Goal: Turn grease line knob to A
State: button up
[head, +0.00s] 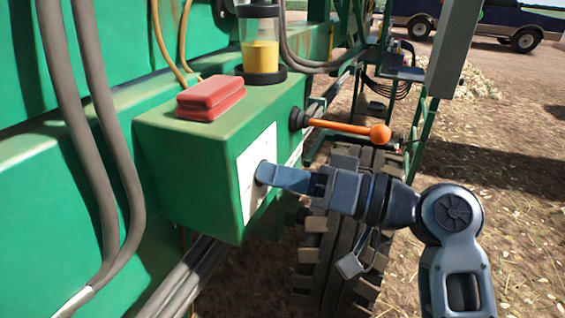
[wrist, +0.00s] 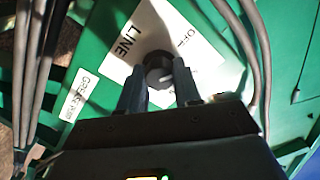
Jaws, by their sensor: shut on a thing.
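The grease line knob (wrist: 158,63) is a dark round knob on a white label plate (wrist: 190,40), with a small pale mark on it. My gripper (head: 270,174) reaches from the right to the plate on the end of the green box (head: 190,165). Its two fingers (wrist: 160,78) are on either side of the knob, shut on it. In the head view the fingers hide most of the knob.
An orange-handled lever (head: 345,128) sticks out just above my gripper. A red block (head: 210,97) and a yellow-filled jar (head: 262,50) stand on the box. Grey hoses (head: 95,110) run at left. A tire (head: 335,235) is below. Open ground lies to the right.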

jog(key=shift+m+p, duration=2.65)
jog(key=shift+m, duration=0.65)
jog(key=o, duration=1.1)
jog(key=shift+c, duration=0.2)
jog(key=b+v, duration=0.1)
jog(key=v, duration=0.6)
jog(key=shift+d+b, duration=0.35)
jog(key=shift+d, duration=0.05)
jog(key=shift+s+f, duration=0.1)
